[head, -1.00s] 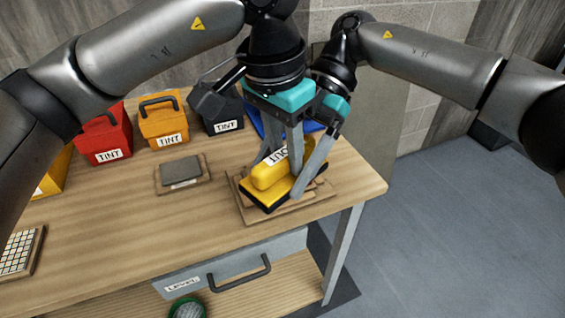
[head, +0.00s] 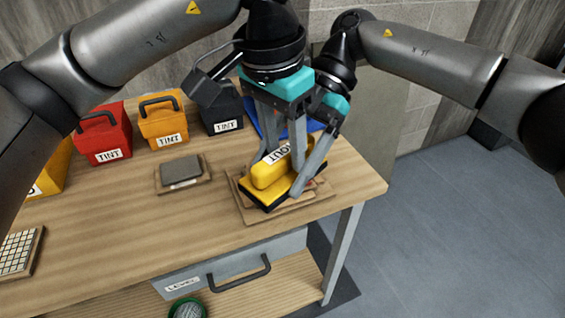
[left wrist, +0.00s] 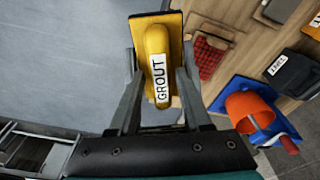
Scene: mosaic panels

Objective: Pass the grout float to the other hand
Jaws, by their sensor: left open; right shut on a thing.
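The grout float (head: 268,176) has a yellow handle with a GROUT label and a yellow and black base. It is over a wooden board at the table's right end; I cannot tell whether it touches. My right gripper (head: 297,188) is shut on it from the right. My left gripper (head: 283,160) is above, open, with its fingers on either side of the handle. In the left wrist view the float (left wrist: 157,65) lies between the spread left fingers, its label facing the camera. The right fingertips are partly hidden by the float and the left fingers.
Red (head: 104,135), orange (head: 163,122) and black (head: 222,112) TINT boxes stand along the back. A grey block (head: 181,170) lies on a small board. A blue tray (left wrist: 233,92) with an orange container (left wrist: 248,108) is close by. The table's front middle is clear.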

